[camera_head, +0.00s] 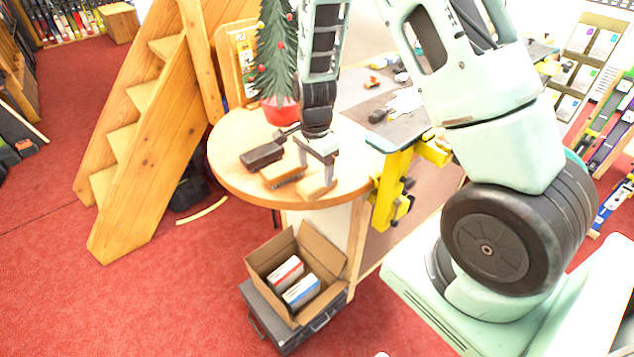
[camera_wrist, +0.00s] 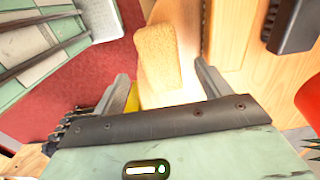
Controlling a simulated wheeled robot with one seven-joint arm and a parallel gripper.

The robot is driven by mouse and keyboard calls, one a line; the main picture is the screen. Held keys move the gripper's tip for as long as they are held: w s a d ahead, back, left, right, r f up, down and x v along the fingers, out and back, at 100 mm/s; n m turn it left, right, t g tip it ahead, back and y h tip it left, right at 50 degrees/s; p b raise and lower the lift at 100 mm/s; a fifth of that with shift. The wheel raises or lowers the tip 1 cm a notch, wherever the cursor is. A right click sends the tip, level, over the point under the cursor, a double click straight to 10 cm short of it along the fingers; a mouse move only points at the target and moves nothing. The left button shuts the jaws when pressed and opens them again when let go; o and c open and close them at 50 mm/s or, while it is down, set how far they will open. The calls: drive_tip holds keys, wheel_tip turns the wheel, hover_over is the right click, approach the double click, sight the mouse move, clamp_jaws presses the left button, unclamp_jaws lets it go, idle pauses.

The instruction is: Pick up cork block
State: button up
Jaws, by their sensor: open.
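The cork block (camera_head: 316,187), light tan, lies near the front edge of the round wooden table (camera_head: 236,182). In the wrist view the cork block (camera_wrist: 158,55) lies ahead of my gripper, roughly in line with the space between the fingers. My gripper (camera_head: 315,163) points down over the table at the block, and in the head view one finger overlaps part of it. In the wrist view my gripper (camera_wrist: 163,75) has its two fingers spread apart with nothing held between them. I cannot tell whether a finger touches the block.
A wooden brush (camera_head: 283,172) lies close left of the cork block, with a dark block (camera_head: 262,157) beyond. A red pot (camera_head: 281,111) with a small decorated tree stands behind. A yellow clamp (camera_head: 392,187) is at the right. An open cardboard box (camera_head: 322,250) sits below.

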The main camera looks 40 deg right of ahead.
sight(317, 180)
drive_tip(key=shift+d+f+p, duration=0.15)
drive_tip(key=shift+f+p, duration=0.3)
drive_tip(key=shift+f, duration=0.1)
drive_tip(key=shift+d+f+p, duration=0.15)
drive_tip(key=shift+f+p, duration=0.7)
drive_tip(key=shift+f, duration=1.25)
drive_tip(key=shift+c, duration=0.3)
drive_tip(key=c, duration=1)
